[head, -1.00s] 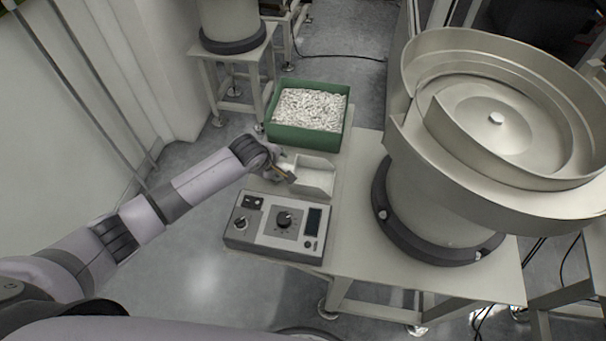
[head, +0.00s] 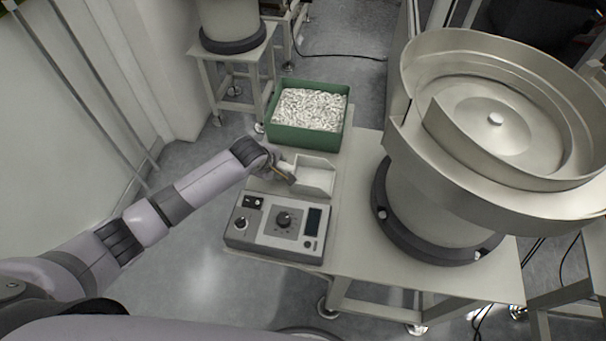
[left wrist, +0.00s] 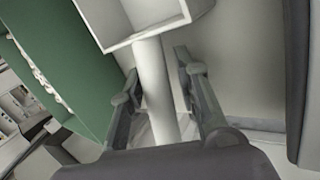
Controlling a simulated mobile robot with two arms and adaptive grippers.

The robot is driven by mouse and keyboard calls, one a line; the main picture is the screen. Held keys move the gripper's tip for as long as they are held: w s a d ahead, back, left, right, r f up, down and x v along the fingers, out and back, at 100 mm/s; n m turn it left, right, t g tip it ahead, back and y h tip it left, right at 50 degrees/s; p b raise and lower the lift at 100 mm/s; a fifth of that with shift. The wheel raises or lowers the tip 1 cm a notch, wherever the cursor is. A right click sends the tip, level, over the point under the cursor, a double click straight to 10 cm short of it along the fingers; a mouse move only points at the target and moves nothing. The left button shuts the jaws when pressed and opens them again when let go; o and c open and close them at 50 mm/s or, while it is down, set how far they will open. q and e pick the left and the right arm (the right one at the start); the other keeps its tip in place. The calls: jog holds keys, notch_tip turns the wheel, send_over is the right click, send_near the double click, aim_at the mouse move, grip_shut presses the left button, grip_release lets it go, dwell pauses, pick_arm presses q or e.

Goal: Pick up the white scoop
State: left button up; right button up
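The white scoop (head: 316,176) lies on the table between the green bin and the control box in the head view. In the left wrist view its square, open-topped scoop body (left wrist: 142,22) is at the top, and its round handle (left wrist: 154,88) runs down from it. My left gripper (head: 287,172) is at the handle end of the scoop. In the left wrist view the left gripper (left wrist: 158,72) is open, with one finger on each side of the handle and gaps showing beside it. My right gripper is in neither view.
The green bin (head: 279,137) full of small white parts stands just behind the scoop. The grey control box (head: 262,238) is in front of it. A large bowl feeder (head: 425,200) stands on the table (head: 350,258) to the right.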

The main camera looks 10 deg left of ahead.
pick_arm(q)
grip_shut()
dwell(0.5)
jog(key=shift+r, duration=0.25)
notch_tip(320, 180, up, 20)
jog(key=shift+b, duration=0.4)
